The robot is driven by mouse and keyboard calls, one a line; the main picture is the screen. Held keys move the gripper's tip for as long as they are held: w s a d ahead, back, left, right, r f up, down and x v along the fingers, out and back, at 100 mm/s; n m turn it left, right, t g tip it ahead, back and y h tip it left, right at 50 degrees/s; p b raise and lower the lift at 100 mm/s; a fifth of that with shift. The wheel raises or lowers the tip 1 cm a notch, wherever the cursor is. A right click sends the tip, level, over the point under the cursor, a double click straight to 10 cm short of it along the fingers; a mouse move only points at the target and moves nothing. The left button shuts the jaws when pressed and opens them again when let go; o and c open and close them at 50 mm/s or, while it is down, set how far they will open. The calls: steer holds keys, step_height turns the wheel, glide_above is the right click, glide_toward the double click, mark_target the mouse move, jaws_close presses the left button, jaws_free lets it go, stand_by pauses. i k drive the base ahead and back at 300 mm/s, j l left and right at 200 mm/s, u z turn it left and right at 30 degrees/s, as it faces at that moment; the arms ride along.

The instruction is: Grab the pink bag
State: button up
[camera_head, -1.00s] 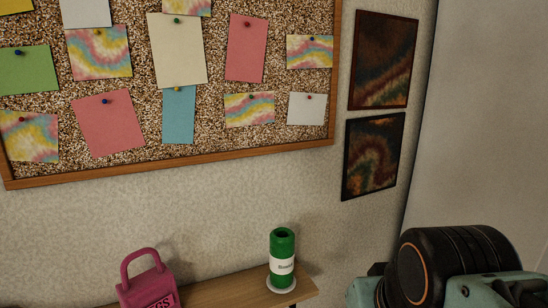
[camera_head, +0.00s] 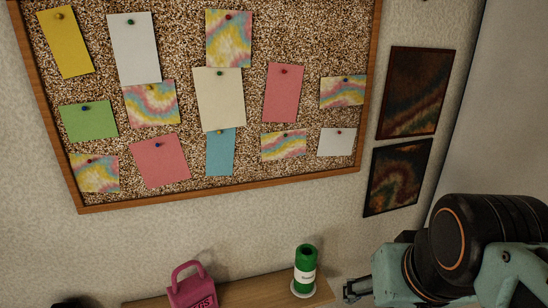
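The pink bag (camera_head: 192,291) stands on a wooden shelf (camera_head: 250,286) at the bottom of the head view. It has a looped handle on top and dark lettering on its front. Its lower part is cut off by the frame edge. My teal and black arm fills the lower right. A small dark part, seemingly of my gripper (camera_head: 352,290), shows at the arm's left end. It is well to the right of the bag and apart from it. Its fingers are too small and dark to tell open from shut.
A green cylindrical container (camera_head: 305,262) with a white label stands on the shelf, between the bag and my arm. A corkboard (camera_head: 290,40) with pinned papers and two dark pictures (camera_head: 410,92) hang on the wall. A dark object (camera_head: 68,303) peeks in at lower left.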

mark_target(191, 290)
steer(key=u, duration=1.45)
steer(key=i+j+z, duration=0.1)
steer(key=j, duration=0.4)
steer(key=i+j, duration=0.1)
steer(key=j, duration=0.4)
steer(key=i+j+z, duration=0.15)
steer(key=j, duration=0.4)
steer(key=k+j, duration=0.45)
steer(key=j, duration=0.15)
steer(key=i+l, duration=0.3)
steer(key=l, duration=0.2)
